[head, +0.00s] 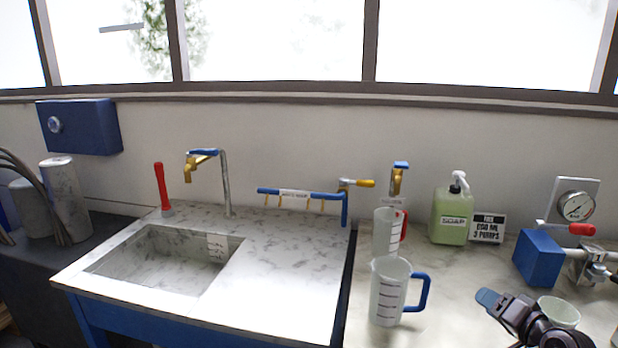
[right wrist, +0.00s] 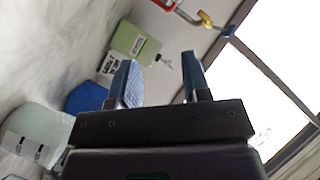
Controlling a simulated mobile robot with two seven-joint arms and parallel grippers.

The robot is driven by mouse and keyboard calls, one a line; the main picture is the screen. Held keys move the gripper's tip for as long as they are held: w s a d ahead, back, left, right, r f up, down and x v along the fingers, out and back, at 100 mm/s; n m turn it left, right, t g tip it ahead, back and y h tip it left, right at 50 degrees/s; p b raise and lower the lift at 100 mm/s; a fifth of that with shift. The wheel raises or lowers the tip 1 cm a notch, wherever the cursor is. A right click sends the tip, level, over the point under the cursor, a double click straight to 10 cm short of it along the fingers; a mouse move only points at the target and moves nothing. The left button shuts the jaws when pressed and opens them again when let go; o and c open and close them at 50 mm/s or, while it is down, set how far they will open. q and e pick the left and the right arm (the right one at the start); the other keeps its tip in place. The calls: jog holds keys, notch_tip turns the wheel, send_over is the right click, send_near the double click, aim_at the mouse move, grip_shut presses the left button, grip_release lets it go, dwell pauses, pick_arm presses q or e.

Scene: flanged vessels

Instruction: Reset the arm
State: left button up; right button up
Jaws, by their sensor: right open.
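My right gripper (head: 489,298) is at the lower right of the head view, above the counter's front part. In the right wrist view its two blue-padded fingers (right wrist: 160,85) stand apart with nothing between them. A white measuring cup with a blue handle (head: 388,292) stands upright to the left of the gripper, apart from it. A second measuring cup with a red handle (head: 386,235) stands behind it. A white cup (head: 559,312) is partly hidden behind my right wrist. My left gripper is not in the head view.
A green soap bottle (head: 451,217) and a small sign (head: 487,228) stand at the back. A blue block (head: 538,258), a valve with a red handle (head: 575,229) and a gauge (head: 576,206) are at the right. A sink (head: 170,262) with a tap (head: 205,165) is at the left.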

pick_arm(q)
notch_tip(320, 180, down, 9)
jog(key=b, duration=0.7)
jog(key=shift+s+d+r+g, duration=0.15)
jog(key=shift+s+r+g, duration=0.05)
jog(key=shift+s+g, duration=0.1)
pick_arm(e)
jog(key=s+a+f+n+g+h, duration=0.2)
jog(key=s+a+f, duration=0.4)
jog(key=s+f, duration=0.8)
jog(key=s+a+f+n+g+h, duration=0.2)
jog(key=s+a+f+n, duration=0.3)
jog(key=s+f, duration=0.9)
jog(key=shift+s+a+f+n, duration=0.15)
jog(key=shift+s+a+n, duration=0.2)
jog(key=shift+a, duration=0.85)
